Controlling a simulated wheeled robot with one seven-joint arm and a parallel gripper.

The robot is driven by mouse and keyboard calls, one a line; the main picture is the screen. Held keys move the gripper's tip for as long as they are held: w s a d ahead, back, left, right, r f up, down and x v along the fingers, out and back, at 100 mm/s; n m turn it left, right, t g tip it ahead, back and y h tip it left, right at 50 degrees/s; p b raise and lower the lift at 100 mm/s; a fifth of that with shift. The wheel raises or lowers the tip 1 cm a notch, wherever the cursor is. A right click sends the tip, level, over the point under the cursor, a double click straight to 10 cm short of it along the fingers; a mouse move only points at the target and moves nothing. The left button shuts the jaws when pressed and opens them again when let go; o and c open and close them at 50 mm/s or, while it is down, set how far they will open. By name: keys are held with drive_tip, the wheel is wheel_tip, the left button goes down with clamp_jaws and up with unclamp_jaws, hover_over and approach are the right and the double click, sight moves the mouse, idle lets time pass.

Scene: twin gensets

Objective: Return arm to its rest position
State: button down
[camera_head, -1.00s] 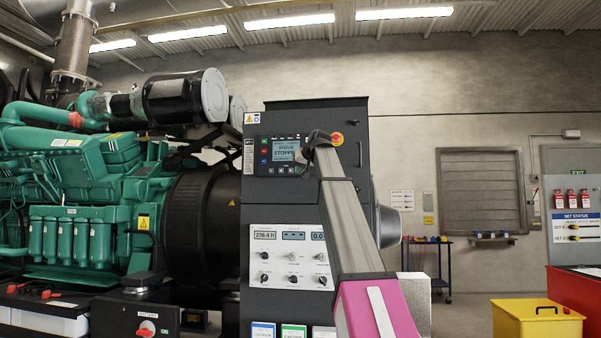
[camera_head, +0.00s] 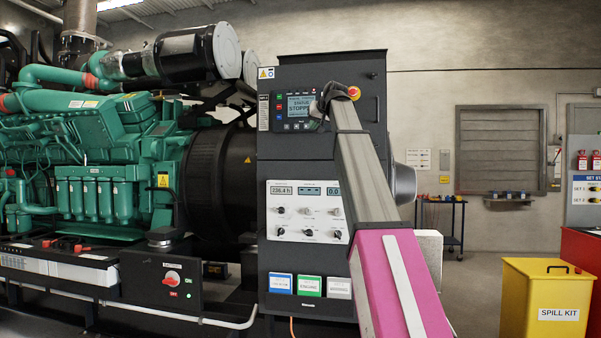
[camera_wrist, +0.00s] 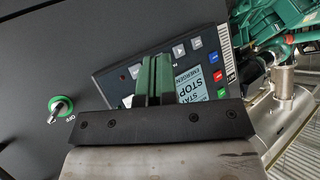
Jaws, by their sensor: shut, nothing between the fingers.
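My arm reaches up from the lower right of the head view across the dark control cabinet (camera_head: 320,68). My gripper (camera_head: 322,104) is at its far end, in front of the right side of the controller screen (camera_head: 299,106), which reads STOPPED. In the wrist view the two green-grey fingers of my gripper (camera_wrist: 154,78) are together with nothing between them. They cover part of the controller panel (camera_wrist: 130,75). Whether the fingertips touch the panel cannot be told. A red button on a yellow ring (camera_head: 354,93) sits just right of my gripper.
A green engine (camera_head: 100,150) with black ducting fills the left. A battery switch box (camera_head: 165,280) stands low in front of it. A yellow spill kit bin (camera_head: 545,300) and a red cabinet (camera_head: 585,250) stand at right. Open floor (camera_head: 480,280) lies between cabinet and bin.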

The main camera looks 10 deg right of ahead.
drive_tip(key=shift+f, duration=0.1)
wheel_tip(320, 180, down, 51)
drive_tip(key=s+m+g+h, duration=0.1)
drive_tip(key=s+g+h, duration=0.15)
drive_tip(key=g, duration=0.25)
drive_tip(key=s+f+g, duration=0.2)
drive_tip(key=s+f, duration=0.4)
drive_tip(key=f, duration=0.4)
drive_tip(key=s+f+g, duration=0.1)
drive_tip(key=s+f, duration=0.5)
drive_tip(key=f, duration=0.4)
drive_tip(key=s+f+g+h, duration=0.1)
drive_tip(key=s+f+g, duration=0.2)
drive_tip(key=s+f, duration=1.5)
drive_tip(key=shift+s+d+f+g+h, duration=0.3)
drive_tip(key=shift+s+f+h, duration=0.1)
drive_tip(key=shift+s, duration=0.4)
